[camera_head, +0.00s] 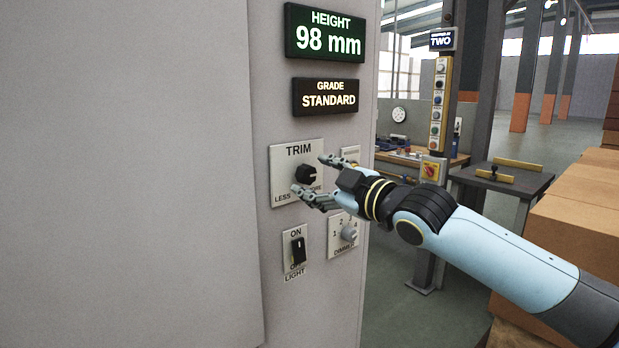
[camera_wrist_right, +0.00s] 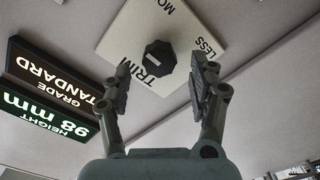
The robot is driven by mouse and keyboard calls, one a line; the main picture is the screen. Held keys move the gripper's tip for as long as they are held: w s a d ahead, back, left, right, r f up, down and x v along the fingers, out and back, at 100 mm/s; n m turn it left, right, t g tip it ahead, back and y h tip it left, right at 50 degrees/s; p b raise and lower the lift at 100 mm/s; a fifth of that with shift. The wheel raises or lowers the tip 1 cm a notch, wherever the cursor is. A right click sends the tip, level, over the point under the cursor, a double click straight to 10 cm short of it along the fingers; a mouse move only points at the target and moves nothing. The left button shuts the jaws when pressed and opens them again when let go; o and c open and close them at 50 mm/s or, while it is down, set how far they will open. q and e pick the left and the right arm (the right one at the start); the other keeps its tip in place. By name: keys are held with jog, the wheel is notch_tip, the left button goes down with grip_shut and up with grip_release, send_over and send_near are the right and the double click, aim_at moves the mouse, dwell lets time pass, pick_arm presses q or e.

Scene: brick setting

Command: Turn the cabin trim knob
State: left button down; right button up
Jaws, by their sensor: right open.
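The trim knob (camera_head: 306,174) is a black knob on a pale plate (camera_head: 284,193) marked TRIM, LESS and MORE, on the grey cabin wall. In the right wrist view the knob (camera_wrist_right: 159,57) shows upside down, with a white mark on it, just beyond and between my fingertips. My right gripper (camera_head: 312,178) comes in from the right, open and empty, in front of the plate. In the wrist view its fingers (camera_wrist_right: 163,82) stand apart to either side of the knob. I cannot tell whether either finger touches it. My left gripper is not in view.
Above are a green display (camera_head: 325,34) reading HEIGHT 98 mm and a display (camera_head: 325,97) reading GRADE STANDARD. Below are a black light switch (camera_head: 298,250) and a dimmer knob (camera_head: 349,232). Brown boxes (camera_head: 577,225) stand at the right, under my arm.

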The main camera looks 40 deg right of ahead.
jog(key=shift+w, duration=1.3)
jog(key=shift+a, duration=0.1)
jog(key=shift+c, duration=0.4)
jog(key=c, duration=1.1)
jog(key=shift+o, duration=0.2)
jog(key=m+p, duration=0.3)
jog(key=m, duration=0.1)
jog(key=shift+r, duration=0.1)
jog(key=shift+m+p, duration=0.75)
jog(key=shift+m, duration=1.05)
